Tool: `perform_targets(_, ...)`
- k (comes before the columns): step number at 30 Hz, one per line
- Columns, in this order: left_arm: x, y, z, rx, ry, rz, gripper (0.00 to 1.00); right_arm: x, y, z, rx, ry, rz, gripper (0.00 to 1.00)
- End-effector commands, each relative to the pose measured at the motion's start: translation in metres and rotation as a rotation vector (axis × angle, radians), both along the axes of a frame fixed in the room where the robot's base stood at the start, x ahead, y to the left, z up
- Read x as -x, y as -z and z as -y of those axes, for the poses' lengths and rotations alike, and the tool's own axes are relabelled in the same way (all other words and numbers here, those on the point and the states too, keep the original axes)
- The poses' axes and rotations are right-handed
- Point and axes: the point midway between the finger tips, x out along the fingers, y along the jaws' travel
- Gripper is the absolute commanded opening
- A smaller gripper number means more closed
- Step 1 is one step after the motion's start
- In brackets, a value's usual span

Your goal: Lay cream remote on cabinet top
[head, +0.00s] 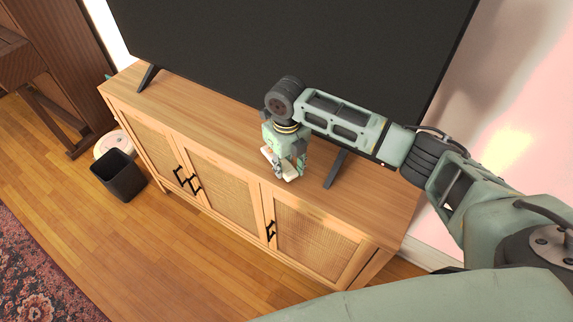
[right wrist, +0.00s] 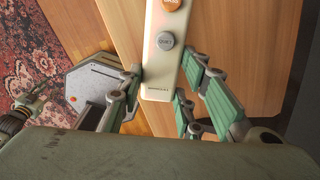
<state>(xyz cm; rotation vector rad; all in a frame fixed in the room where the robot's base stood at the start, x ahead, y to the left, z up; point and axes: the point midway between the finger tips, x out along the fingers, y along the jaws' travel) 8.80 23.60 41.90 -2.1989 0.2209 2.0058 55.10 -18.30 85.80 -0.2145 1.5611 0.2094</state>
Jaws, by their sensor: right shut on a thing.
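The cream remote (right wrist: 167,58) is between the fingers of my right gripper (right wrist: 165,92) in the right wrist view, with an orange button and a grey button on its face. In the head view my right gripper (head: 285,172) points down over the front part of the cabinet top (head: 215,110), and a small part of the remote (head: 290,173) shows at its fingertips. The remote is at or just above the wood; I cannot tell if it touches. The gripper is shut on it.
A large dark television (head: 290,50) stands on the cabinet, its foot (head: 336,169) just right of my right gripper. The cabinet top is clear to the left. A black bin (head: 118,176) and a patterned rug (head: 35,275) are on the floor at left.

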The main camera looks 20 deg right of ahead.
Motion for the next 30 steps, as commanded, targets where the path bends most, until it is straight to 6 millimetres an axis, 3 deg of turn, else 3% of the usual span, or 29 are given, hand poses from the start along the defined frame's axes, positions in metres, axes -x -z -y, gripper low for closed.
perform_targets(4, 0.0, -0.004, 0.0, 0.0, 0.0, 0.0, 0.4, 0.0, 0.011, -0.001, -0.002, 0.0, 0.001, 0.04)
perform_targets(15, 0.0, -0.001, 0.0, 0.0, 0.001, 0.0, 0.4, 0.0, 0.016, 0.0, -0.001, 0.0, 0.002, 0.04)
perform_targets(16, 0.0, -0.002, 0.0, 0.0, 0.001, 0.0, 0.4, 0.0, 0.016, 0.0, -0.001, 0.0, 0.001, 0.35)
perform_targets(22, 0.0, -0.002, 0.0, 0.0, 0.0, 0.0, 0.4, 0.0, 0.015, 0.0, -0.001, 0.0, 0.001, 0.51)
perform_targets(30, 0.0, -0.002, 0.0, 0.0, 0.0, 0.0, 0.4, 0.0, 0.015, 0.0, -0.001, 0.0, 0.002, 0.51)
